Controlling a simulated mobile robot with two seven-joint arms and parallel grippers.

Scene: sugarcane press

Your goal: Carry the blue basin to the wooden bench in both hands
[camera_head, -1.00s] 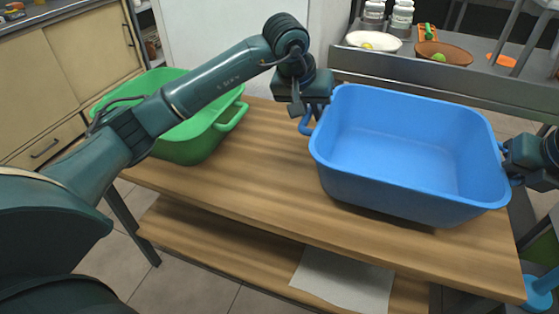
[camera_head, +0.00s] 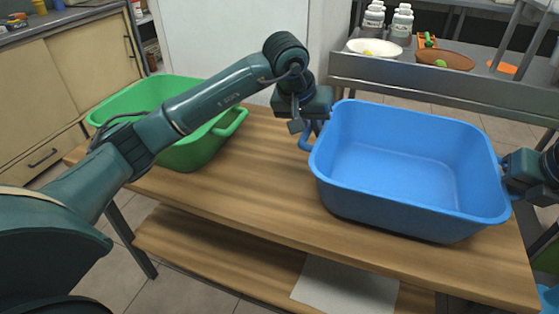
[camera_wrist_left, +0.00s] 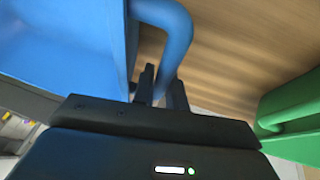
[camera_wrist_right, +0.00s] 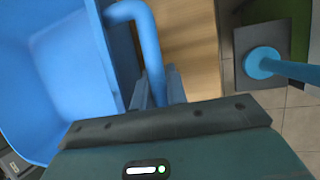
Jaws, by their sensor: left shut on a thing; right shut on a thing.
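The blue basin (camera_head: 405,175) is upright over the right part of the wooden bench (camera_head: 235,190). Its underside is hidden, so I cannot tell whether it touches the top. My left gripper (camera_head: 308,130) is shut on the basin's left handle, which shows in the left wrist view between the fingers (camera_wrist_left: 160,88). My right gripper (camera_head: 508,178) is at the right handle. The right wrist view shows its fingers (camera_wrist_right: 157,88) shut around that handle. The basin looks empty and roughly level.
A green basin (camera_head: 190,150) stands on the bench's left part, with bare wood between the basins. A metal shelf (camera_head: 440,85) with plates and white jars stands behind. A white sheet (camera_head: 345,285) lies on the lower shelf. A blue round-based thing (camera_wrist_right: 262,62) stands beyond the bench.

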